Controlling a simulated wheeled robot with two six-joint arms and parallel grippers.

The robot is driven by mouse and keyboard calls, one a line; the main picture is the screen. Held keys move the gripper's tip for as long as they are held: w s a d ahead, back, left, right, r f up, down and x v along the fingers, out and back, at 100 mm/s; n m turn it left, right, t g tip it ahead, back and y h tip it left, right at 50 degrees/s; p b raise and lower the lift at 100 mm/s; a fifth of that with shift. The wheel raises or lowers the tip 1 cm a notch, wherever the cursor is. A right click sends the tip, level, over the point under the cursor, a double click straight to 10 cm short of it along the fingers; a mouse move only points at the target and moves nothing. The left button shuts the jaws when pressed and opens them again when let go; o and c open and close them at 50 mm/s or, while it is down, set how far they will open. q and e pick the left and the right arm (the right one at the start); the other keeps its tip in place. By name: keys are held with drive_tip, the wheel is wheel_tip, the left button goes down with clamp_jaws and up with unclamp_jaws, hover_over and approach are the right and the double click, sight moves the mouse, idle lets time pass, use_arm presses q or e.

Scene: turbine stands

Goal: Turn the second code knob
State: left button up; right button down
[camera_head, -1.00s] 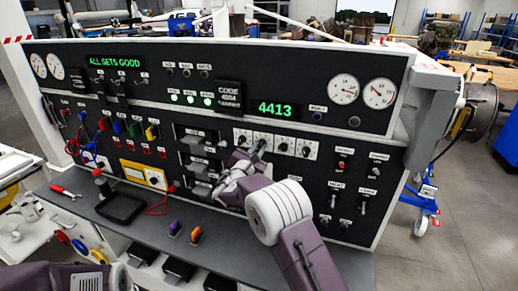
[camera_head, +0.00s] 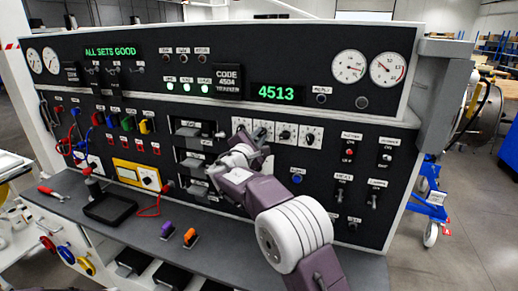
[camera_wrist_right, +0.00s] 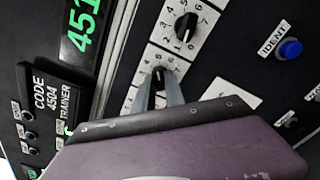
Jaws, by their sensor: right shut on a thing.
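A row of white code-knob plates with black knobs sits under the green display (camera_head: 276,93), which reads 4513. My right gripper (camera_wrist_right: 158,86) is at the second code knob (camera_wrist_right: 158,73). Its two fingers are shut on the knob, one on each side. In the head view my right gripper (camera_head: 258,140) covers most of this knob and part of the first plate. The third code knob (camera_head: 287,134) stands free; a free knob (camera_wrist_right: 185,27) also shows in the wrist view. The code plate (camera_head: 228,80) reads CODE 4504. My left gripper is out of view.
The blue IDENT button (camera_wrist_right: 290,48) is near the knob row. Toggle switches (camera_head: 372,200) stand at the right of the panel. A black tray (camera_head: 110,208) and purple and orange parts (camera_head: 190,237) lie on the grey shelf below.

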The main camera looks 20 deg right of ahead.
drive_tip(key=shift+m+b, duration=0.9)
drive_tip(key=shift+b, duration=0.05)
drive_tip(key=c, duration=1.4)
unclamp_jaws()
drive_tip(key=shift+s+a+f+b, duration=0.1)
drive_tip(key=shift+s+a+b, duration=0.15)
drive_tip(key=shift+s+b, duration=0.1)
drive_tip(key=b+v, duration=0.2)
drive_tip(key=v, duration=0.6)
